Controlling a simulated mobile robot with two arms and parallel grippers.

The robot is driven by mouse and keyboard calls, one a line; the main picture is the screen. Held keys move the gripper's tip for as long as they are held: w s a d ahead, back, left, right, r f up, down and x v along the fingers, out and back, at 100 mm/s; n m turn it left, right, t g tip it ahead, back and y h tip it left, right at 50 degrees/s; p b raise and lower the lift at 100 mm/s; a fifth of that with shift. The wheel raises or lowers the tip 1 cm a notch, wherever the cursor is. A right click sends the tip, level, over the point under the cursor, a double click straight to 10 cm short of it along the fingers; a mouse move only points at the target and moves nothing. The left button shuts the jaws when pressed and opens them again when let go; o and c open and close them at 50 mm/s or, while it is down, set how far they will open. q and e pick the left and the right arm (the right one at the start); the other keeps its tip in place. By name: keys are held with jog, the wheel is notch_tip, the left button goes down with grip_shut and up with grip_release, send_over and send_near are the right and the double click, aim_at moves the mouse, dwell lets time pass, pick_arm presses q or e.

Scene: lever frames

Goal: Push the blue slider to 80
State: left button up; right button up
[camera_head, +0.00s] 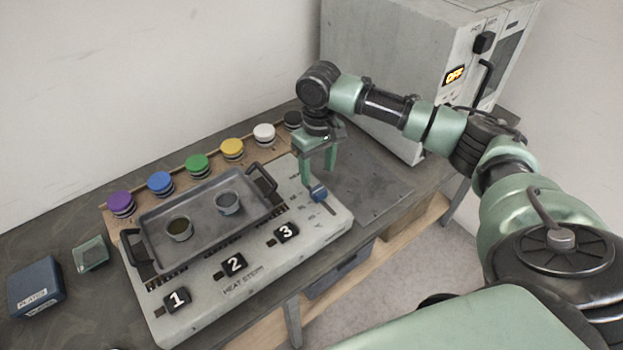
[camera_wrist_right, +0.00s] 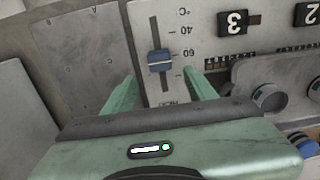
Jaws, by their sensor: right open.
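The blue slider (camera_head: 319,192) sits in a slot on the right end of the pale heating unit (camera_head: 335,221). In the right wrist view the blue slider (camera_wrist_right: 160,62) is close to the 60 mark (camera_wrist_right: 192,51), slightly to the gripper's side of it. The 40 mark is farther along the slot; I see no 80 mark. My right gripper (camera_head: 318,177) points down by the slider. In the wrist view its open fingers (camera_wrist_right: 160,88) stand either side of the slot, with the slider just beyond their tips. I cannot tell whether they touch it. My left gripper is out of view.
A grey tray (camera_head: 205,242) with two small cups stands on the unit, left of the slider. Buttons 1, 2 and 3 (camera_head: 286,232) line the front. Colored-lid jars (camera_head: 197,163) stand behind. A large box with an OFF display (camera_head: 375,60) stands at the back right.

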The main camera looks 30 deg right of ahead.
aim_at(319, 190)
jog(key=f, duration=0.2)
jog(key=s+f, duration=0.1)
jog(key=shift+s+f+p, duration=0.1)
jog(key=shift+f+p, duration=0.25)
jog(key=shift+w+f, duration=0.2)
jog(key=shift+f, duration=0.85)
jog(key=shift+w+f, duration=0.1)
jog(key=shift+f, duration=0.35)
grip_shut()
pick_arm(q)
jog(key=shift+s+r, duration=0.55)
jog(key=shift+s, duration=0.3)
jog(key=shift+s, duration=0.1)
